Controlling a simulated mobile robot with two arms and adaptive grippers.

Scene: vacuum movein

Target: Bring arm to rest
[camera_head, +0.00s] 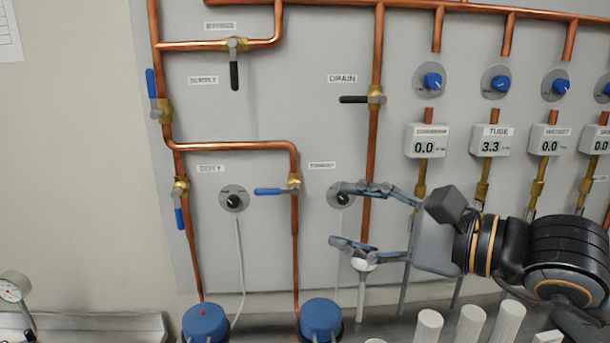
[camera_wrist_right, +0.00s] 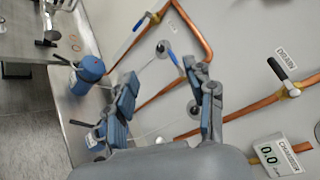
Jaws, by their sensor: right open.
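My right gripper (camera_head: 350,216) comes in from the right in the head view, in front of the grey panel (camera_head: 330,120). Its two fingers are apart with nothing between them. The upper finger partly overlaps a black knob (camera_head: 339,195) on the panel; I cannot tell whether they touch. In the right wrist view the open fingers (camera_wrist_right: 165,105) also show, with the panel's pipes and valves behind them. My left gripper is not in either view.
Copper pipes (camera_head: 370,140) with lever valves, blue knobs (camera_head: 432,80) and digital gauges (camera_head: 427,141) cover the panel. Two blue-topped pumps (camera_head: 205,322) (camera_head: 321,318) and several white cylinders (camera_head: 468,325) stand below. A dial gauge (camera_head: 12,289) is at the lower left.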

